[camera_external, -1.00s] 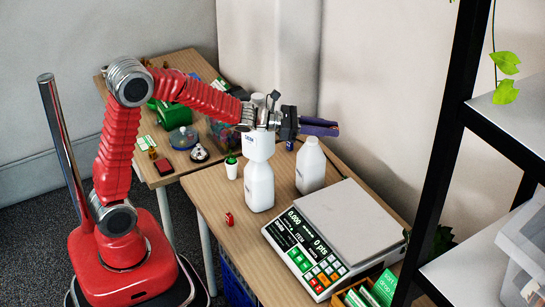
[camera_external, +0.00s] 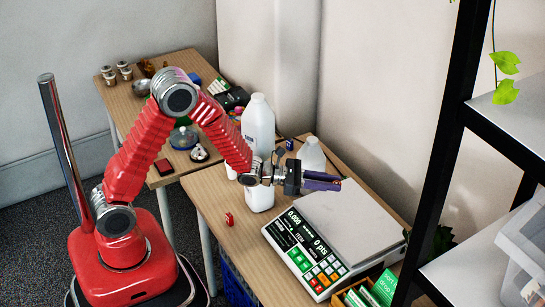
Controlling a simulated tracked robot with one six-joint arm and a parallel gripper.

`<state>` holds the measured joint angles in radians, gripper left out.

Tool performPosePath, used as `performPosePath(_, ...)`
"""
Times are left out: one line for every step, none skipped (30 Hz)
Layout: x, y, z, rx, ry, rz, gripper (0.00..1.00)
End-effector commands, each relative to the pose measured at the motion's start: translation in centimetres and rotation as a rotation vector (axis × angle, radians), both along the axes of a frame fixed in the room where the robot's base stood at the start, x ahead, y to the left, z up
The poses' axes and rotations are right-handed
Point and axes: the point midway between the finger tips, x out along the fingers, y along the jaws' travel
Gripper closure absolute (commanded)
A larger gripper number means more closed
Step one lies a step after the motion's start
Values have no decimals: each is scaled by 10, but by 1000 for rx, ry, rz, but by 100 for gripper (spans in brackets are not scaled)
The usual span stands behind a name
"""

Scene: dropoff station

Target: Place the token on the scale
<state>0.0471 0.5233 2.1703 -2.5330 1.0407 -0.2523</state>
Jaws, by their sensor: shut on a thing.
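The scale (camera_external: 352,225) is on the front table, with a flat grey platform and a panel of colored keys and a display reading 0.000. The platform is empty. My gripper (camera_external: 325,182) is above and near the platform's back left edge, pointing right. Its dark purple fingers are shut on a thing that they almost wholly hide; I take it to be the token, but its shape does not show. The gap between gripper and platform cannot be judged exactly.
White jugs (camera_external: 258,125) (camera_external: 311,157) stand close behind and beside my arm. A small red object (camera_external: 229,219) lies on the table (camera_external: 225,200) left of the scale. A green card box (camera_external: 383,288) is by the scale's front. A black shelf post (camera_external: 450,130) rises at right.

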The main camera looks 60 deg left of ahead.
Motion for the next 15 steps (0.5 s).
performPosePath(0,0,0,0,0,0,98)
performPosePath(0,0,0,0,0,0,98)
performPosePath(0,0,0,0,0,0,98)
performPosePath(0,0,0,0,0,0,98)
performPosePath(0,0,0,0,0,0,98)
performPosePath(0,0,0,0,0,0,98)
performPosePath(0,0,0,0,0,0,98)
performPosePath(0,0,0,0,0,0,98)
performPosePath(0,0,0,0,0,0,98)
performPosePath(0,0,1,0,0,-1,98)
performPosePath(0,0,1,0,0,-1,98)
performPosePath(0,0,2,0,0,-3,98)
performPosePath(0,-1,3,0,0,-5,98)
performPosePath(0,-1,5,-1,-1,-8,98)
performPosePath(0,-2,8,0,-1,-12,98)
